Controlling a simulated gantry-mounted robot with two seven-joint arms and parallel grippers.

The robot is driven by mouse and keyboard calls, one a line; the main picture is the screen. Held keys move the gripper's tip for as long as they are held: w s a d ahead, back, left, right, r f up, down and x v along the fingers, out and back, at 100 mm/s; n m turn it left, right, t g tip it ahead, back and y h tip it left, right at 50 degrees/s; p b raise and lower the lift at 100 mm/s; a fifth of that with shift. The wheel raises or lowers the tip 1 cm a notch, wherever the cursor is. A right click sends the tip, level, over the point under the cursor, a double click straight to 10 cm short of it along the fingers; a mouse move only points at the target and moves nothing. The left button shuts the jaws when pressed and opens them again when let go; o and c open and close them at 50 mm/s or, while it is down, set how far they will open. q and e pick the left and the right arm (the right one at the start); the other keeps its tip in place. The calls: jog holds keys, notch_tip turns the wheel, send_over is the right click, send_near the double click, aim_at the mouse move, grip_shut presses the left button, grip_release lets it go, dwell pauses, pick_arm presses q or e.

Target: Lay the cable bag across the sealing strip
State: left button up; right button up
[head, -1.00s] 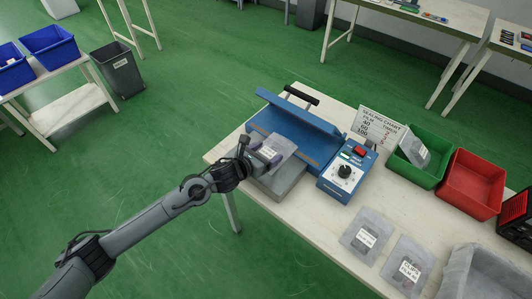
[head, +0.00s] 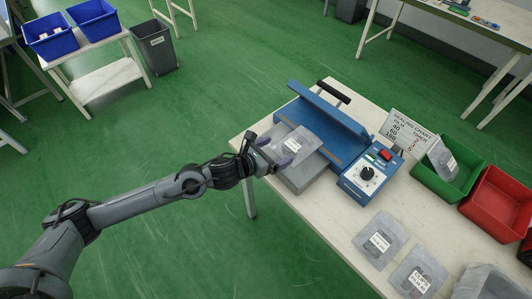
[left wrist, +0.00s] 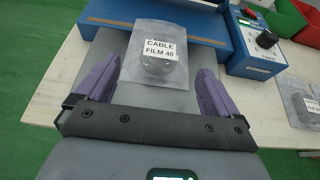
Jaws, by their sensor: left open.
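The cable bag (head: 302,141), a clear grey bag with a white label reading "CABLE FILM 40", lies on the grey rest in front of the blue sealer (head: 347,137). In the left wrist view the bag (left wrist: 158,72) has its far end over the thin brownish sealing strip (left wrist: 206,39). The strip shows on either side of the bag. The sealer's lid is raised. My left gripper (head: 276,153) is open at the bag's near end. Its purple fingers (left wrist: 158,82) stand apart on either side of the bag, with gaps. My right gripper is not seen.
A blue timer box (head: 368,173) with a dial stands right of the sealer, by a sealing chart (head: 408,135). Two more bags (head: 380,240) lie nearer on the table. Green (head: 447,172) and red (head: 500,200) bins stand at the right.

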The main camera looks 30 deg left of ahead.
pick_arm(q)
jog(key=s+f+m+g+y, duration=0.1)
jog(key=s+f+m+g, duration=0.2)
jog(key=s+m, duration=0.7)
jog(key=s+f+m+g+y, duration=0.1)
jog(key=s+f+m+g, duration=0.2)
jog(key=s+m, duration=0.7)
jog(key=s+f+m+g+y, duration=0.2)
jog(key=s+m+g, duration=0.1)
jog(key=s+m, duration=0.7)
jog(key=m, duration=0.4)
jog(key=shift+s+a+f, duration=0.15)
jog(key=shift+a+f, duration=0.05)
jog(key=shift+f, duration=0.2)
jog(key=shift+r, duration=0.1)
notch_tip(320, 180, up, 39)
jog(key=p, duration=3.9)
